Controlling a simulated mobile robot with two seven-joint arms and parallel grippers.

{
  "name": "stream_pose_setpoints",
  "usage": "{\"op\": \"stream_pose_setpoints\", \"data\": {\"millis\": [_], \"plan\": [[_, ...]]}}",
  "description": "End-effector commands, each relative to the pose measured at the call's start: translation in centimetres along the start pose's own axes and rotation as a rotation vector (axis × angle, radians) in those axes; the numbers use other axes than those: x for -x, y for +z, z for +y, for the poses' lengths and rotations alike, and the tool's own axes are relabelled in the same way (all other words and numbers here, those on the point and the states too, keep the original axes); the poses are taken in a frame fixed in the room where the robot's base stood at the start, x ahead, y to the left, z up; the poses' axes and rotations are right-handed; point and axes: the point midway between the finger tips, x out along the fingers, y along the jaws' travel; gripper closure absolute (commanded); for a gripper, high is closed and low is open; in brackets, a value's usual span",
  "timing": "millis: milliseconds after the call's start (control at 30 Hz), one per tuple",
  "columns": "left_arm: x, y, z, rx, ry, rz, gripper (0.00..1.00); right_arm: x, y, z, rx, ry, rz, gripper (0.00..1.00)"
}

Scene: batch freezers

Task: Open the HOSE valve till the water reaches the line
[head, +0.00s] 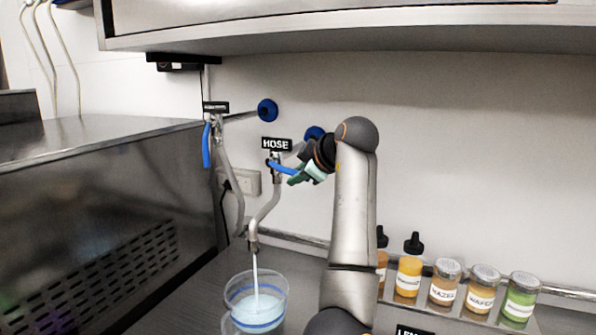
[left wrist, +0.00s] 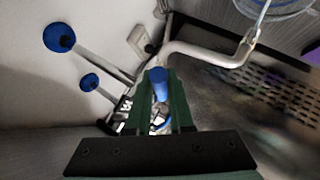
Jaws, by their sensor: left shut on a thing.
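The HOSE valve has a black "HOSE" label (head: 277,144) and a blue lever (head: 279,167), which slants down to the right. My left gripper (head: 294,175) is shut on the lever's end. In the left wrist view the blue lever (left wrist: 159,86) sits between the green fingers of my left gripper (left wrist: 163,82). A white stream of water (head: 256,268) runs from the bent metal spout (head: 253,236) into a clear bucket (head: 233,291) below. Pale water (head: 259,306) stands in it. Blue bands ring the bucket; I cannot tell exactly how the surface sits against the line. My right gripper is out of view.
A second valve with a hanging blue lever (head: 206,146) is left of the HOSE valve. A steel machine (head: 110,190) stands at the left. Several labelled jars (head: 445,283) line the right shelf. A steel cabinet (head: 330,30) overhangs above.

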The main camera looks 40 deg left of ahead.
Motion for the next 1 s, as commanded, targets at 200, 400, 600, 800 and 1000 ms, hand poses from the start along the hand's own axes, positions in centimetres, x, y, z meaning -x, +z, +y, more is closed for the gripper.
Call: {"op": "stream_pose_setpoints", "data": {"millis": [200, 400, 600, 800, 1000], "plan": [[0.54, -0.69, 0.65, 0.059, -0.032, -0.087, 1.0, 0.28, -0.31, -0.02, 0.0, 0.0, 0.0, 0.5], [0.73, -0.88, 0.84, 0.084, -0.049, -0.128, 1.0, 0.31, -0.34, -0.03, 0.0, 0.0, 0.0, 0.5], [0.77, -0.94, 0.89, 0.093, -0.054, -0.141, 1.0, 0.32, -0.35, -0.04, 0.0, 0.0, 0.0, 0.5], [0.78, -0.95, 0.91, 0.093, -0.053, -0.141, 1.0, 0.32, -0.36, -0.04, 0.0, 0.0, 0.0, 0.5], [0.78, -0.95, 0.91, 0.093, -0.053, -0.14, 0.69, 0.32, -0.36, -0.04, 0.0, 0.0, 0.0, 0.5]]}}
